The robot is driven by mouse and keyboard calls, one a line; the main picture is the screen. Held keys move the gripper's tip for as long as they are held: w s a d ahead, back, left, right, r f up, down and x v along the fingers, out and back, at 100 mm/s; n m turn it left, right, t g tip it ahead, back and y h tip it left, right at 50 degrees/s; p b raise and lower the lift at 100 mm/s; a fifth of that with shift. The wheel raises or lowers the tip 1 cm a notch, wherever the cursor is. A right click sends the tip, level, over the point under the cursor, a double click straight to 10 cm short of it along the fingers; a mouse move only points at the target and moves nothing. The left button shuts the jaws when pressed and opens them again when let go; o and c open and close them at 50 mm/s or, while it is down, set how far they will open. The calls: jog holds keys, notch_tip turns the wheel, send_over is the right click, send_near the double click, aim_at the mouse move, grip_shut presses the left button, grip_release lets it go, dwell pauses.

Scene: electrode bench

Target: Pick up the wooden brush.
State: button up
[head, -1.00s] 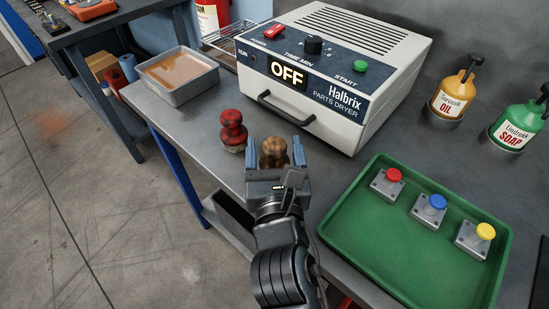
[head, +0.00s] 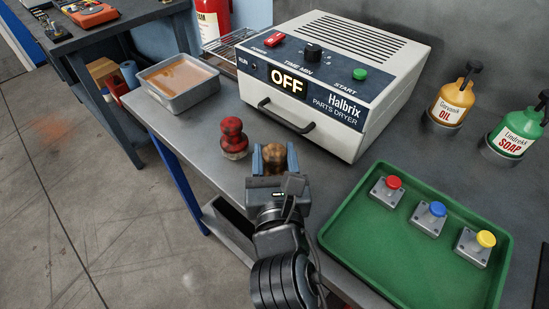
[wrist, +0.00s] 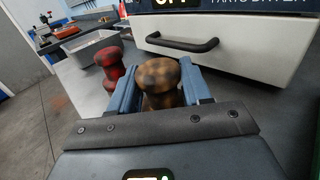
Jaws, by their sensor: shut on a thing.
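The wooden brush (head: 274,166) has a brown, dark-blotched knob handle. It also shows in the wrist view (wrist: 159,78), upright between the blue fingers. My gripper (head: 274,158) is shut on its handle, one finger on each side, at the front part of the bench. The lower part of the brush is hidden by my gripper, so I cannot tell whether it touches the bench top. A red brush (head: 233,137) of similar shape stands upright just to the left; it also shows in the wrist view (wrist: 110,68).
The parts dryer (head: 330,85), reading OFF, stands behind, its handle (head: 286,116) facing me. A green tray (head: 350,250) with several button-topped blocks lies to the right. A grey pan of brown liquid (head: 182,97) sits back left. Oil (head: 452,103) and soap (head: 515,133) bottles are far right.

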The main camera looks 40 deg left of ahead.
aim_at(278, 151)
jog(key=shift+r, duration=0.5)
jog(key=r, duration=0.1)
jog(key=r+p, duration=0.1)
jog(key=r, duration=0.1)
jog(key=shift+w+d+r, duration=0.1)
jog(key=shift+d+r, duration=0.05)
jog(key=shift+d, duration=0.1)
jog(key=d+r+p, duration=0.2)
jog(key=d, duration=0.1)
jog(key=w+d+p, duration=0.1)
jog(key=shift+d+r, duration=0.15)
jog(key=shift+r, duration=0.25)
